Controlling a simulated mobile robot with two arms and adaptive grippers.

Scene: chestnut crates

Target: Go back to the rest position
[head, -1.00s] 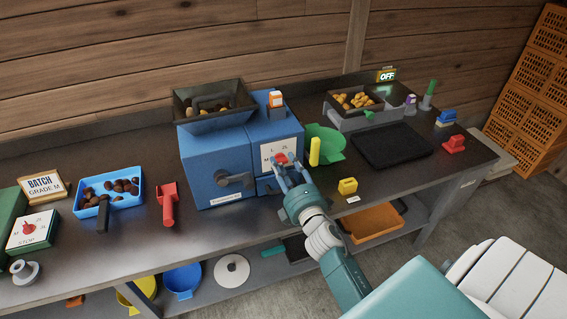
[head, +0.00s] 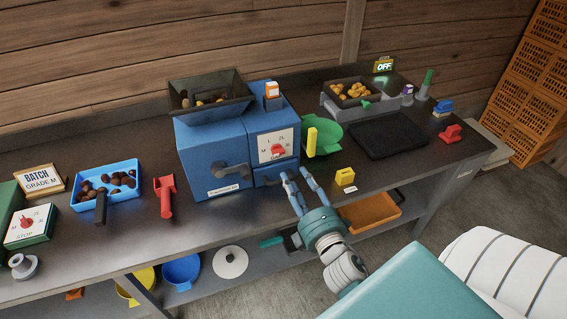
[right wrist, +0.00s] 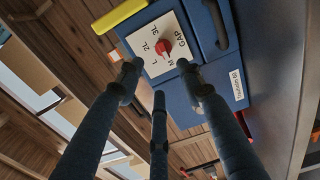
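My right gripper (head: 295,173) is open and empty in front of the blue machine (head: 215,155), just off the table's front edge. Its fingers stand apart, clear of the red knob (head: 278,149) on the machine's white dial plate (head: 266,142). In the right wrist view the fingers spread around empty space, with the red knob (right wrist: 163,48) beyond the tips. The dial plate (right wrist: 150,62) carries the word GAP and size letters. Exactly where the knob points is hard to read. My left gripper is not in view.
A dark hopper (head: 211,98) tops the machine. A green pan (head: 325,139), a yellow block (head: 345,177) and a black tray (head: 388,136) lie to the right. A blue tray of chestnuts (head: 105,184) and a red scoop (head: 166,197) lie left. A lower shelf holds bowls.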

